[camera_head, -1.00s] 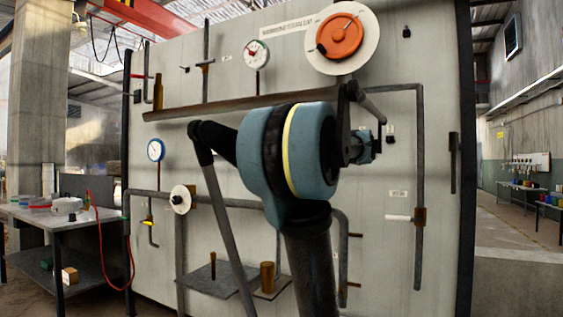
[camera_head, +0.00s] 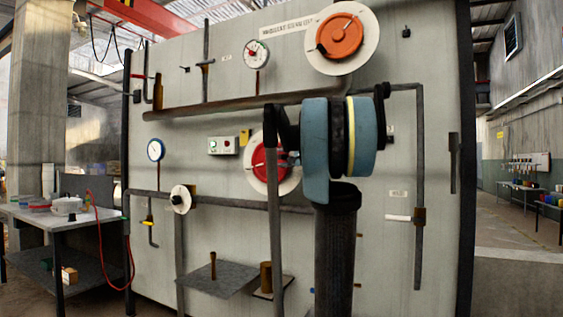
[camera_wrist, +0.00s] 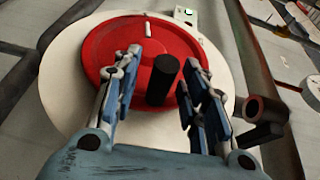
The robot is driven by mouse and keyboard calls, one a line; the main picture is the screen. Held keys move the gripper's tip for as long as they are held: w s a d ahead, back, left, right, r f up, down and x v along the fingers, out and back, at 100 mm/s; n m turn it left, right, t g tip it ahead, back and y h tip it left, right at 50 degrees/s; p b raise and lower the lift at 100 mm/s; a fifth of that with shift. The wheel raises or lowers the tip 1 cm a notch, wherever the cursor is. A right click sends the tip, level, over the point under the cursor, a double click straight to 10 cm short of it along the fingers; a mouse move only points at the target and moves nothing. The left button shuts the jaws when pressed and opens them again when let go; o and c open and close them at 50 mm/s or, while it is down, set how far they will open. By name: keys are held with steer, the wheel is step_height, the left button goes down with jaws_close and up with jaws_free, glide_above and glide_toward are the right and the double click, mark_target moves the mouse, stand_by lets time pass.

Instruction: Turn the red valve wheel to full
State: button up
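The red valve wheel (camera_head: 262,164) sits on a round white plate on the panel, partly hidden by my arm in the head view. In the wrist view the red wheel (camera_wrist: 100,45) fills the upper middle, with a short white mark near its top rim. A black handle knob (camera_wrist: 162,80) stands out from its lower right part. My gripper (camera_wrist: 161,66) is open, with one finger on each side of the knob. Gaps show between the knob and both fingers. In the head view my gripper is mostly hidden behind my arm.
An orange wheel (camera_head: 340,36) on a white plate is at the top right of the panel. A brown pipe (camera_head: 230,104) runs above the red wheel. A small box with green and red buttons (camera_head: 222,146) is to its left. A short open pipe (camera_wrist: 266,110) shows at the right of the wrist view.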

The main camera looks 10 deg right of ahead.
steer(key=shift+w+a, duration=0.3)
steer(key=shift+w, duration=0.15)
jaws_close()
